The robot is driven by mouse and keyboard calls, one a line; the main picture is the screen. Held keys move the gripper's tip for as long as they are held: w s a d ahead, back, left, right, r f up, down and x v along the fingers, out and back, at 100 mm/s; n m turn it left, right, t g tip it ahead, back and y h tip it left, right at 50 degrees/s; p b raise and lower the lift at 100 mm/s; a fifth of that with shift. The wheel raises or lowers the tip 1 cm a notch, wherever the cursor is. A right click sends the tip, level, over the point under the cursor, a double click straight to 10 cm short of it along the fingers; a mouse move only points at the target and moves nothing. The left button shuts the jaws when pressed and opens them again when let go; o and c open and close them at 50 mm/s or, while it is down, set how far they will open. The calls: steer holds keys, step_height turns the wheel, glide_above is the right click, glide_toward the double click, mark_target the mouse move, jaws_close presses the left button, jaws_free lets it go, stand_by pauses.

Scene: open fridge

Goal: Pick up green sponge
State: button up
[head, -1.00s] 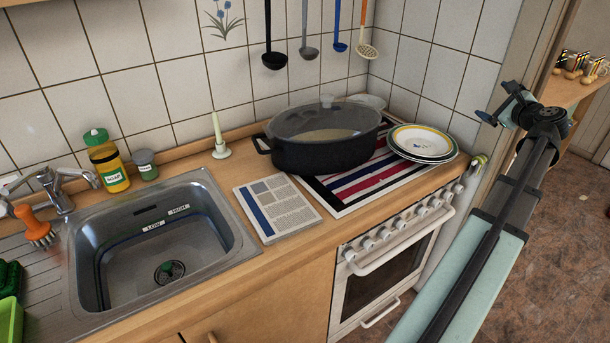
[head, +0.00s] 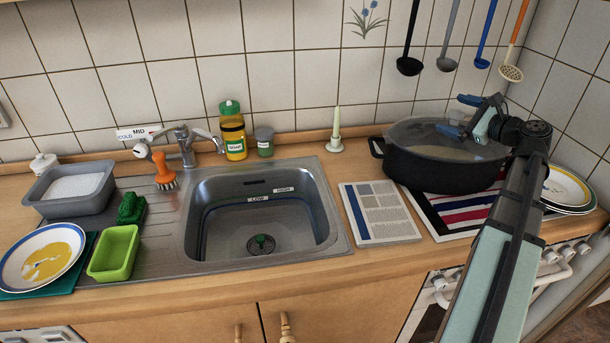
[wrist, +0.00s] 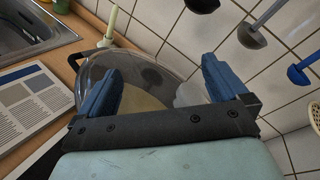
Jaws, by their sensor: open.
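The green sponge (head: 131,207) is a small dark green block on the left drainboard, left of the sink and behind the bright green tub. My gripper (head: 464,116) is at the right, above the lidded black pot, far from the sponge. Its two blue fingers are apart with nothing between them. In the wrist view my gripper (wrist: 163,85) is open over the glass lid (wrist: 150,75). The sponge is not in the wrist view.
A bright green tub (head: 114,254), a grey basin (head: 72,203), an orange brush (head: 163,172) and a stained plate (head: 43,258) surround the sponge. The sink (head: 258,222), faucet (head: 184,142), soap bottle (head: 233,135) and candle (head: 335,133) lie between. Ladles (head: 410,60) hang above the black pot (head: 440,165).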

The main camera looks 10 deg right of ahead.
steer(key=w+a+f+n+g+y, duration=0.1)
steer(key=w+a+n+g+y, duration=0.15)
steer(key=a, duration=0.85)
steer(key=w+a+f+n+g+y, duration=0.1)
steer(key=w+a+f+g+y, duration=0.15)
steer(key=a, duration=0.95)
steer(key=w+a+n+g+y, duration=0.15)
steer(key=a+y, duration=0.25)
steer(key=a, duration=0.7)
steer(key=s+a+f+n+g+y, duration=0.1)
steer(key=s+a+n+g, duration=0.2)
steer(key=a, duration=0.8)
steer(key=s+a+f+g+y, duration=0.1)
steer(key=s+a+g, duration=0.25)
steer(key=a, duration=0.65)
steer(key=s+a+f+n+g+y, duration=0.1)
steer(key=s+a+f+n+g, duration=0.3)
steer(key=a, duration=0.7)
steer(key=m+t, duration=0.2)
steer(key=m, duration=0.4)
glide_toward(133, 198)
steer(key=a, duration=0.7)
steer(key=shift+s+a, duration=0.15)
steer(key=shift+a, duration=0.15)
steer(key=shift+s+a, duration=0.15)
steer(key=shift+a, duration=1.3)
steer(key=shift+s+a, duration=0.1)
steer(key=shift+a, duration=1.3)
steer(key=c, duration=0.8)
